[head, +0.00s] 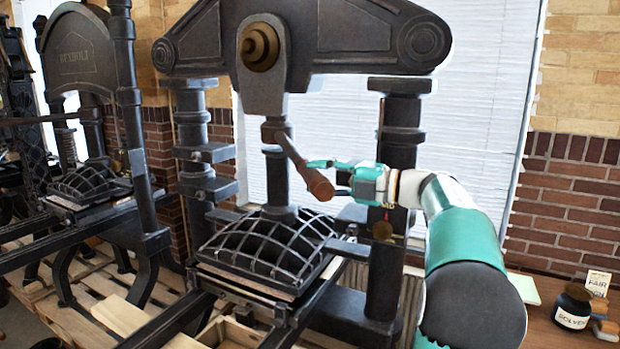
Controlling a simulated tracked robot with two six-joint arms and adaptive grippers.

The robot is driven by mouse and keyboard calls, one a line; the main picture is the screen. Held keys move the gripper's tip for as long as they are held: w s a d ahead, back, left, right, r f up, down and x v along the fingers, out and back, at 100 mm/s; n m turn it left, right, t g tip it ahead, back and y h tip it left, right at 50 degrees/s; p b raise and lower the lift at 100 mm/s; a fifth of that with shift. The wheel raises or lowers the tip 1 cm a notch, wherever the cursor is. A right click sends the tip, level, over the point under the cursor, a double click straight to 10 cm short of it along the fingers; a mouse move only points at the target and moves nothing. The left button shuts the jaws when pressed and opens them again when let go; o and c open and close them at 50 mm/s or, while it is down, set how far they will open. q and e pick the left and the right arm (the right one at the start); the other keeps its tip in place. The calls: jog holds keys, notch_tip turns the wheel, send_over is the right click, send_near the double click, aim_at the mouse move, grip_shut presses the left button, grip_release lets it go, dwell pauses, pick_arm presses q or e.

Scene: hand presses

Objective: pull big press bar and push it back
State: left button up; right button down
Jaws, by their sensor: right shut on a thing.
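The big black hand press (395,225) fills the middle of the head view. Its press bar (295,155) slants down and to the right from the central shaft and ends in a brown wooden handle (317,184). My right gripper (325,178), teal and dark, reaches in from the right and is shut on the handle. One finger shows above the handle; the other is partly hidden. The ribbed platen (265,245) sits below the bar. My left gripper is not in view.
A second black press (85,60) stands at the left. Wooden pallets (85,310) lie below. On a brown surface at the right are a dark labelled jar (572,309) and a small sign (598,283). A brick wall and a bright window stand behind.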

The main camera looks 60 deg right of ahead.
jog(key=c, duration=1)
grip_release()
jog(key=shift+s+d, duration=0.25)
jog(key=shift+s, duration=0.1)
jog(key=o, duration=0.3)
jog(key=shift+s+d, duration=0.1)
jog(key=shift+s, duration=0.45)
jog(key=s, duration=1.1)
jog(key=shift+s+d+f, duration=0.1)
jog(key=shift+d, duration=0.05)
